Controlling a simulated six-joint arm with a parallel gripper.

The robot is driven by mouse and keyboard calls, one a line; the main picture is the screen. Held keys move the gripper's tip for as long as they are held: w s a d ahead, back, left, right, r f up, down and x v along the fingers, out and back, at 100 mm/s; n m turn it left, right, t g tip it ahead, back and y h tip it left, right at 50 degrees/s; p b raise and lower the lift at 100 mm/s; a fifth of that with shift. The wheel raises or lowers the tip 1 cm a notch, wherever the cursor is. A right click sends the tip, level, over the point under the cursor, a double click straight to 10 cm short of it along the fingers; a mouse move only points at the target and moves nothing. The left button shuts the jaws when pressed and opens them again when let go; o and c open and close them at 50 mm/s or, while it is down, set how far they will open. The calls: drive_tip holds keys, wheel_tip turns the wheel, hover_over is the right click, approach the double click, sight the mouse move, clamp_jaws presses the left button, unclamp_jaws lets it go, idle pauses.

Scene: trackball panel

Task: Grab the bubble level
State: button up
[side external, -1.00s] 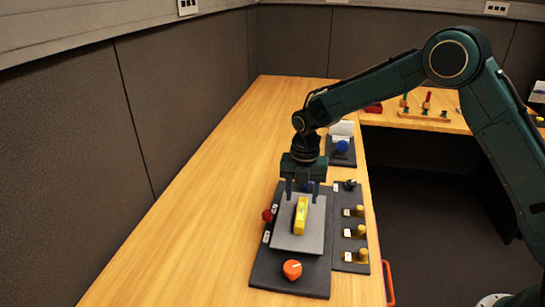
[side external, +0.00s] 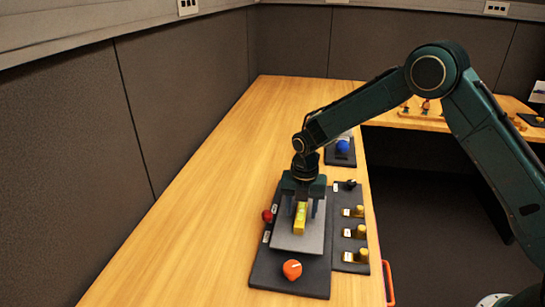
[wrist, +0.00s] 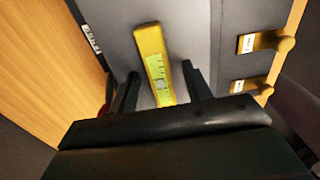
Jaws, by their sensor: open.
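The bubble level is a yellow bar (side external: 300,220) with a greenish vial window, lying on a grey plate (side external: 297,244) of the dark panel. My gripper (side external: 303,208) is open, pointing down over the far part of the level, with a finger on either side of it. In the wrist view the level (wrist: 155,62) runs from the top middle down between my spread fingers (wrist: 160,72). Gaps show on both sides, and its lower end is hidden by the gripper body. I cannot tell how far the fingertips are above the plate.
A red ball knob (side external: 267,216) is close on the left of the plate. A side strip with several yellow knobs (side external: 360,233) is on the right. A blue ball (side external: 342,146) is behind. The wooden table is clear at left.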

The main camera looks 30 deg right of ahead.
sight(301, 210)
clamp_jaws()
drive_tip(key=shift+r, duration=0.2)
wheel_tip(301, 210, up, 20)
drive_tip(key=shift+f, duration=0.15)
idle(0.7)
idle(0.5)
